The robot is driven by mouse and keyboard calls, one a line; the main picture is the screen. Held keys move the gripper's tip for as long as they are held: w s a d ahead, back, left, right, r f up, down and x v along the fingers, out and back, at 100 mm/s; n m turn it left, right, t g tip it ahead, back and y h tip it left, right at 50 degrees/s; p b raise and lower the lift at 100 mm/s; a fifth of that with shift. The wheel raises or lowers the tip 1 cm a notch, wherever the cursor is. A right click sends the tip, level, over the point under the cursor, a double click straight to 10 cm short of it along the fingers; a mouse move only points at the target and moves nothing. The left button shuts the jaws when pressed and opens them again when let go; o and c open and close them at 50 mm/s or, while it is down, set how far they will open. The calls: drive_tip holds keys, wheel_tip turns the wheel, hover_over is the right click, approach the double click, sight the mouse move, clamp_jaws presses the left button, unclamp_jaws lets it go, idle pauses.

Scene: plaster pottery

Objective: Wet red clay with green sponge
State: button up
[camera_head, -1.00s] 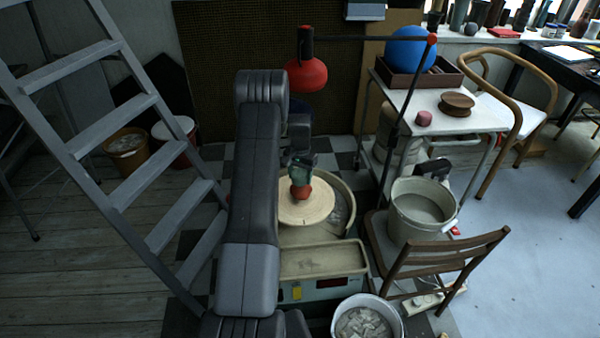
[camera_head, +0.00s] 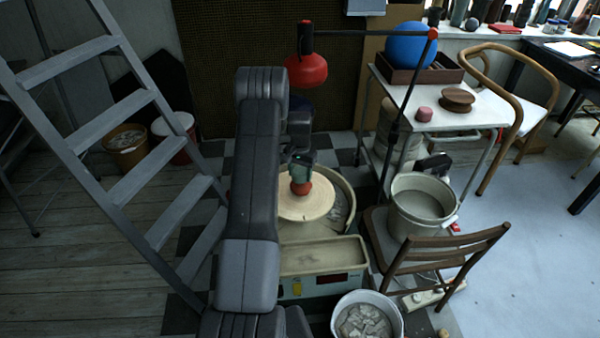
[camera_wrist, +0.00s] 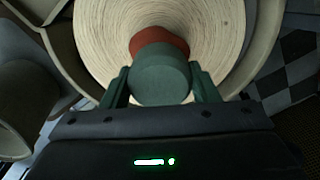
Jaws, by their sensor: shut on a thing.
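The red clay (camera_head: 301,188) sits on the pale round wheel head (camera_head: 318,205) of the pottery wheel. In the wrist view the clay (camera_wrist: 160,43) shows as a red-brown rim beyond the sponge. The green sponge (camera_wrist: 160,75) is a short cylinder held between the two green fingers of my gripper (camera_wrist: 160,92). In the head view my gripper (camera_head: 301,165) is directly above the clay, and the sponge appears to be at or very near the clay's top. Whether they touch cannot be told for certain. The sponge covers part of the clay in the wrist view.
A red lamp (camera_head: 306,70) hangs behind my arm. A wooden chair (camera_head: 440,262) with a bucket (camera_head: 420,208) stands right of the wheel. A bucket of scraps (camera_head: 366,320) is in front. A ladder (camera_head: 130,180) stands left, and a white table (camera_head: 440,115) is back right.

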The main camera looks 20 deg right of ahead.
drive_tip(key=shift+s+f+b, duration=0.1)
drive_tip(key=shift+f+b, duration=0.55)
drive_tip(key=shift+f, duration=0.05)
idle(3.1)
drive_tip(key=shift+r, duration=0.1)
drive_tip(key=shift+r+p, duration=1.7)
drive_tip(key=shift+r, duration=2.35)
drive_tip(key=s+a+r+n+p, duration=0.2)
drive_tip(key=s+a+n, duration=0.1)
drive_tip(key=a, duration=0.7)
drive_tip(key=s+a+r+n+p, duration=0.2)
drive_tip(key=s+a+n+p, duration=0.1)
drive_tip(key=a, duration=0.7)
drive_tip(key=s+a+r+n+p, duration=0.2)
drive_tip(key=s+a, duration=0.3)
drive_tip(key=a, duration=0.6)
drive_tip(key=shift+r+n, duration=0.6)
